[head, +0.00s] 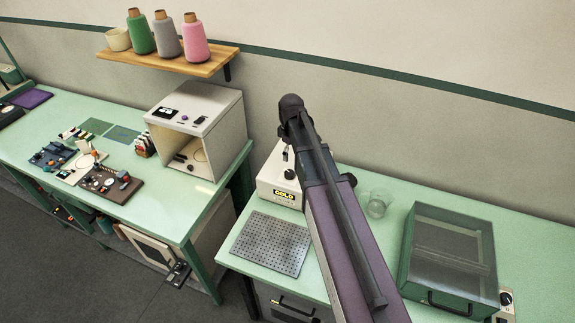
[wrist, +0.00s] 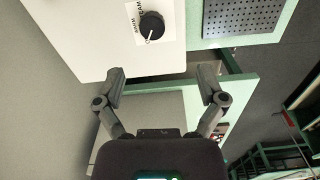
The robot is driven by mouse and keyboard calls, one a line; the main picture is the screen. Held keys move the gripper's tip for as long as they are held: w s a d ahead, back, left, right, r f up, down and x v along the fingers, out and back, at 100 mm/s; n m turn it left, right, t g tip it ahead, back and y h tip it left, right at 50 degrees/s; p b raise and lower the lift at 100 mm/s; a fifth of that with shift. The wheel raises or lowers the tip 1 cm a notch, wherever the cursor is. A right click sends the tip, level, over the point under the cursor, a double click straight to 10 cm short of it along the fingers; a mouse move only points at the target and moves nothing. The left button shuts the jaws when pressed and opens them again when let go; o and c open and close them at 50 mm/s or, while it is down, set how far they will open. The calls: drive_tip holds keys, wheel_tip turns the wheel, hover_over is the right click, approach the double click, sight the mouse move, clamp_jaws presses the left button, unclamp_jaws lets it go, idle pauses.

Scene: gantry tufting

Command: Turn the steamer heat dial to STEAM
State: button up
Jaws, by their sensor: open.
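The steamer is a white box (head: 277,186) with a lit COLD display (head: 284,194), behind the perforated plate on the right bench. Its black heat dial (wrist: 151,25) shows at the top of the wrist view, on a white label. WARM and STEAM are printed to the dial's left in that view; its white pointer points down, away from STEAM. My gripper (wrist: 162,77) is open and empty, its fingers spread below the dial in the wrist view and apart from it. In the head view my arm ends beside the steamer and the fingers are hard to make out.
The perforated plate (head: 269,244) lies in front of the steamer. A glass jar (head: 377,204) and a green clear-lidded box (head: 448,252) stand to the right. Another dial (head: 507,298) is near the box. An open white cabinet (head: 200,125) stands on the left bench.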

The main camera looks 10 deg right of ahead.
sight(289, 172)
drive_tip(key=shift+w+r+n+p, duration=0.4)
drive_tip(key=shift+w+r+n, duration=0.1)
drive_tip(key=shift+w+r, duration=0.35)
drive_tip(key=shift+f, duration=0.3)
wheel_tip(289, 172, down, 13)
drive_tip(key=b, duration=1.3)
drive_tip(key=shift+f+b, duration=0.2)
drive_tip(key=shift+b, duration=0.2)
